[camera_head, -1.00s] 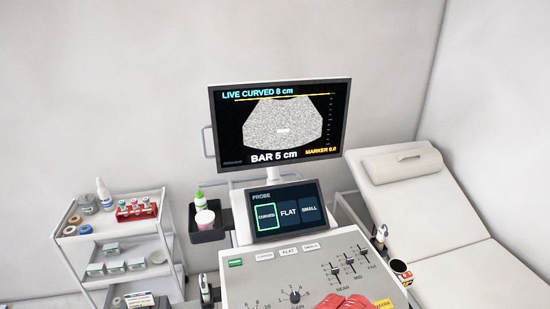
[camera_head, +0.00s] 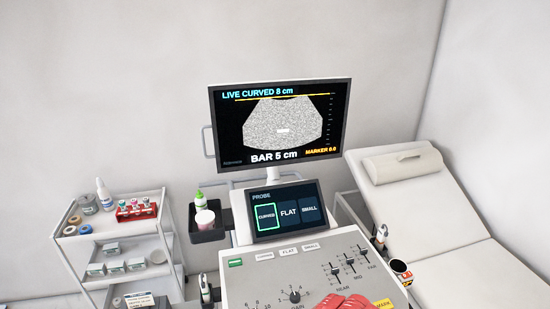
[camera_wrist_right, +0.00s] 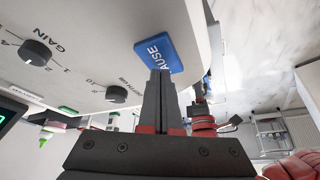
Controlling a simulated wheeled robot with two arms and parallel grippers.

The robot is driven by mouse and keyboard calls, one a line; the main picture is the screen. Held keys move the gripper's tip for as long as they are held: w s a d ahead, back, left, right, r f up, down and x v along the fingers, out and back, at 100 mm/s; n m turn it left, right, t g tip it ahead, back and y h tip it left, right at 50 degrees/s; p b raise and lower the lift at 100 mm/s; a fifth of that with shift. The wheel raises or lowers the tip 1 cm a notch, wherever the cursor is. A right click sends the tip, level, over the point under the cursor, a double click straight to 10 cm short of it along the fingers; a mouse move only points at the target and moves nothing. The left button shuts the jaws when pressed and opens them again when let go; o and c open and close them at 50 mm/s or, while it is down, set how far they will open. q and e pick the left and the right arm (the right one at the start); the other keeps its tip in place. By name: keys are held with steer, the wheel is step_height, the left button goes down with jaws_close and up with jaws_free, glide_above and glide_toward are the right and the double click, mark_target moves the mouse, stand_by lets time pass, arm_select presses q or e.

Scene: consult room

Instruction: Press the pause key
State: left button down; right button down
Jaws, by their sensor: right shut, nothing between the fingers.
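The blue pause key (camera_wrist_right: 163,50) shows in the right wrist view on the pale console panel. Its white lettering is partly covered by my fingers, with "AUSE" readable. My right gripper (camera_wrist_right: 160,76) is shut and empty, with its fingertips at the key's lower edge in the picture. I cannot tell whether they touch or press it. In the head view the key is not visible. The monitor (camera_head: 280,122) reads "LIVE CURVED 8 cm" above a grey scan. My left gripper is in neither current view.
The console panel (camera_head: 255,284) carries sliders (camera_head: 349,262) and a gain knob (camera_head: 295,297). A touch screen (camera_head: 282,212) shows probe choices. A cart (camera_head: 120,232) with supplies stands left, a couch (camera_head: 470,262) right. A cup (camera_head: 204,217) and bottle sit beside the console.

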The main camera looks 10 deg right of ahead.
arm_select(q)
steer(key=shift+s+f, duration=0.1)
steer(key=shift+s, duration=0.05)
arm_select(e)
steer(key=shift+f, duration=0.7)
steer(key=shift+r, duration=3.55)
